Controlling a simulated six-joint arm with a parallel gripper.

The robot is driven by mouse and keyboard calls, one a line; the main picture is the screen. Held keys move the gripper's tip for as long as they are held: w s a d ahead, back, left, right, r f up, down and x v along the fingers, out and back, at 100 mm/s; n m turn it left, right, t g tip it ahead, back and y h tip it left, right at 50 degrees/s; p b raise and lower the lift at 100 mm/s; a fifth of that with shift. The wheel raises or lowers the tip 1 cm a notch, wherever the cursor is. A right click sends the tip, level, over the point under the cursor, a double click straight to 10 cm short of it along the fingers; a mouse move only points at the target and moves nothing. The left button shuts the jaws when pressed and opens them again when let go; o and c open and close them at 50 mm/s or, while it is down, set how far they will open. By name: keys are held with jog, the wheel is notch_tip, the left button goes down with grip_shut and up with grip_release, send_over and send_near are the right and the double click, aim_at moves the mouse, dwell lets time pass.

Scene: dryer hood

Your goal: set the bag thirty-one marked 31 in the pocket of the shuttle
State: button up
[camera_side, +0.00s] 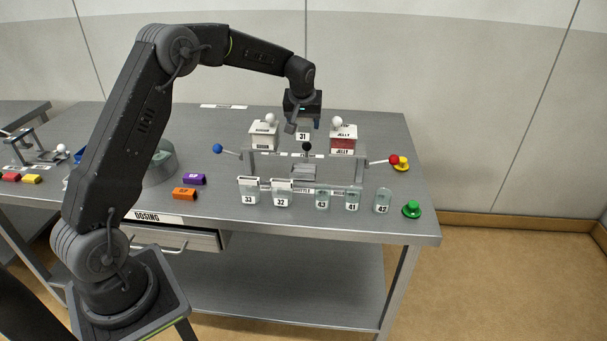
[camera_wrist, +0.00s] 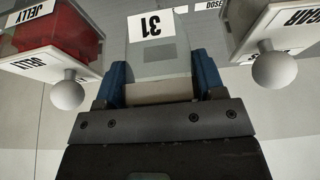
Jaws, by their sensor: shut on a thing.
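Bag thirty-one (camera_side: 303,136) is a pale bag with a white label marked 31. In the wrist view the bag (camera_wrist: 158,58) sits between the two blue fingers of my gripper (camera_wrist: 160,84), which is shut on it. In the side view my gripper (camera_side: 303,118) points down and holds the bag up between the two hoppers. A grey block that looks like the shuttle (camera_side: 303,172) is low between the hopper stands, below the bag and apart from it. Its pocket is too small to make out.
The white sugar hopper (camera_side: 263,138) and red-filled jelly hopper (camera_side: 343,140) flank the bag closely. A black knob (camera_side: 306,146) stands below it. Several bags, including 33 (camera_side: 249,191) and 32 (camera_side: 281,193), line the front. Blue (camera_side: 218,148) and red (camera_side: 394,159) lever knobs stick out sideways.

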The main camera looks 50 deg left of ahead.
notch_tip(320, 180, down, 12)
jog(key=shift+r, duration=0.1)
dwell(0.5)
jog(key=o, duration=0.9)
jog(key=s+d+r+m, duration=0.1)
jog(key=s+d+r, duration=0.4)
jog(key=r, duration=0.5)
jog(key=s+d+r+m, duration=0.1)
jog(key=s+d+r, duration=0.45)
jog(key=r, duration=0.45)
jog(key=s+d+r+m+t+h, duration=0.1)
jog(key=s+d+m, duration=0.2)
jog(key=s, duration=0.9)
jog(key=s+d+r+m+t+h, duration=0.1)
jog(key=s+d+m, duration=0.3)
jog(key=s+d, duration=0.4)
jog(key=s+h, duration=0.1)
jog(key=s, duration=0.3)
jog(key=shift+s+d+r, duration=0.25)
jog(key=shift+r, duration=0.05)
